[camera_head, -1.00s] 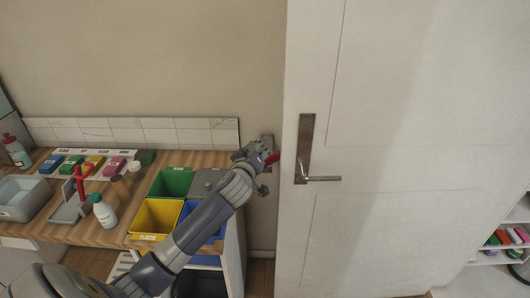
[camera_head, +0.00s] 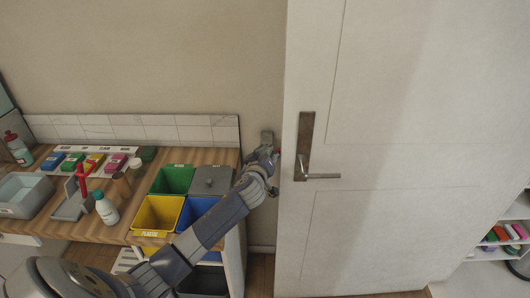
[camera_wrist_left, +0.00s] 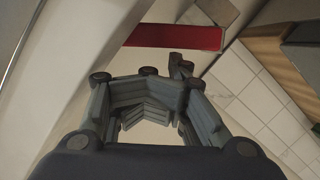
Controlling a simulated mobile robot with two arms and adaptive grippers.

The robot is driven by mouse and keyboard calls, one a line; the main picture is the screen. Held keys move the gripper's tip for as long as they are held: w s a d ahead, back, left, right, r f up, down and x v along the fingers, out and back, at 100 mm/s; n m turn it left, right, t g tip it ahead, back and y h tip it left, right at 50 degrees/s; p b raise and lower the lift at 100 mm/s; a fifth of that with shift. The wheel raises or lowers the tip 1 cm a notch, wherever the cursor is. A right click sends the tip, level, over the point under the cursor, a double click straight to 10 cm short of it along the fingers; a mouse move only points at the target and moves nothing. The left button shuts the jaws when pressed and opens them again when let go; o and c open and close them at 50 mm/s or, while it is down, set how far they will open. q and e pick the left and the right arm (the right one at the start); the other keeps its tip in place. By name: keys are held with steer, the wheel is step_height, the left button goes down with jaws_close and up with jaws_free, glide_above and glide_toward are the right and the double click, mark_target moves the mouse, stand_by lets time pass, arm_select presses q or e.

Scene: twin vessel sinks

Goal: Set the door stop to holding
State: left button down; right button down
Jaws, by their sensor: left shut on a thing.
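The white door (camera_head: 400,120) has a dark metal lever handle (camera_head: 322,176) near its left edge. A small grey block (camera_head: 267,137), which looks like part of the door stop, is on the wall just left of the door edge. My left gripper (camera_head: 272,158) is at this spot, close to the door edge. In the left wrist view, the door stop's red bar (camera_wrist_left: 170,36) lies right at the fingertips (camera_wrist_left: 180,68). The gripper is shut on it, though the exact contact is partly hidden. The red bar is hidden in the head view. My right gripper is out of view.
A wooden counter (camera_head: 95,232) at left holds a grey basin (camera_head: 20,196), bottles, coloured blocks and several bins, including a green bin (camera_head: 172,180) and a yellow bin (camera_head: 157,214). A white shelf (camera_head: 500,250) stands at far right. My arm passes over the bins.

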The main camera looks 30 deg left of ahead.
arm_select(q)
steer(key=shift+w+d+f+m+g, duration=0.15)
steer(key=shift+d+f+m+g, duration=0.2)
steer(key=shift+m, duration=0.35)
steer(key=shift+d+b, duration=0.2)
steer(key=shift+b, duration=0.1)
stand_by(0.4)
steer(key=shift+r, duration=0.15)
